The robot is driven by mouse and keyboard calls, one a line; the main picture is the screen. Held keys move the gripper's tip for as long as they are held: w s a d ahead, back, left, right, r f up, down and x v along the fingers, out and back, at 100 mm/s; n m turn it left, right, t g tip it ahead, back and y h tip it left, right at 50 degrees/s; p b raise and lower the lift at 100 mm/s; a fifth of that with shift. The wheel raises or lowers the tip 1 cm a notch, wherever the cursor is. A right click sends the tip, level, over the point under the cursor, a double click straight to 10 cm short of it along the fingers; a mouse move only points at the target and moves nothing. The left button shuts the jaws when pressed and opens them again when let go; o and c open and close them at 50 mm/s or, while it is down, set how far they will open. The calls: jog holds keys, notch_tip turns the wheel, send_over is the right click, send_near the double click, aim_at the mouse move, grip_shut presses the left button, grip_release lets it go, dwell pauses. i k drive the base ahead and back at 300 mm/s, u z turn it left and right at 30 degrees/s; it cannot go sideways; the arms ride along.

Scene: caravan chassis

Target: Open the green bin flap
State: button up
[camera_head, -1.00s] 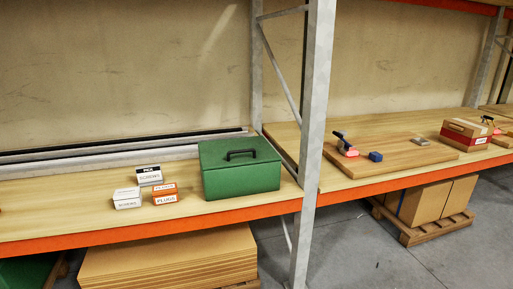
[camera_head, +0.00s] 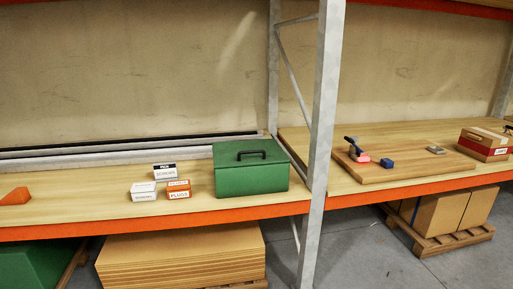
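A green bin (camera_head: 250,180) stands on the wooden shelf, just left of the grey upright post. Its green top flap (camera_head: 248,153) lies closed and has a black handle (camera_head: 251,154) on it. My gripper is not in view, so I cannot see its state.
Small boxes labelled screws (camera_head: 144,191) and plugs (camera_head: 178,189) stand left of the bin. An orange wedge (camera_head: 15,196) lies at the far left. The grey post (camera_head: 323,130) stands close to the bin's right. A board (camera_head: 405,163) with tools lies beyond it. Shelf front is clear.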

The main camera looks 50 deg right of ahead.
aim_at(227, 154)
jog(key=u, duration=0.1)
jog(key=i, duration=0.95)
jog(key=z, duration=0.05)
